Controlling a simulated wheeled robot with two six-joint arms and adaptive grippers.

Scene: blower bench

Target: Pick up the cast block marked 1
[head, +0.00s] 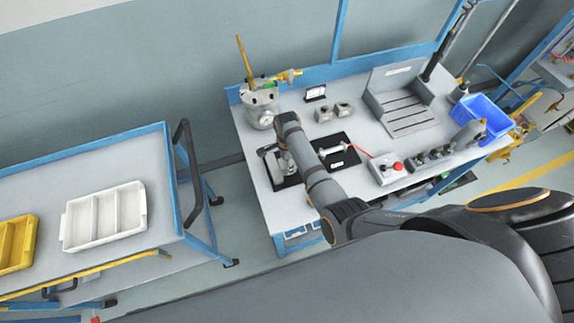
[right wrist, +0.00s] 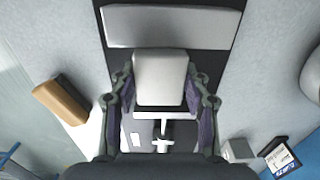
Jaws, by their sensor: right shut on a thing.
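A light grey block (right wrist: 160,72) sits between the two fingers of my right gripper (right wrist: 161,92) in the right wrist view. The fingers are shut on its sides. I can read no number on it. In the head view my right arm reaches over the bench, and my right gripper (head: 281,161) is low at the left dark mat, partly hidden by the arm. Two small grey blocks (head: 323,114) (head: 343,109) stand further back on the bench. My left gripper is in neither view.
A longer grey bar (right wrist: 170,26) lies just beyond the held block. A second dark mat (head: 343,154) is right of my arm. A control box with a red button (head: 390,170) and a blue bin (head: 483,116) stand at the right. A white tray (head: 68,228) is on the left cart.

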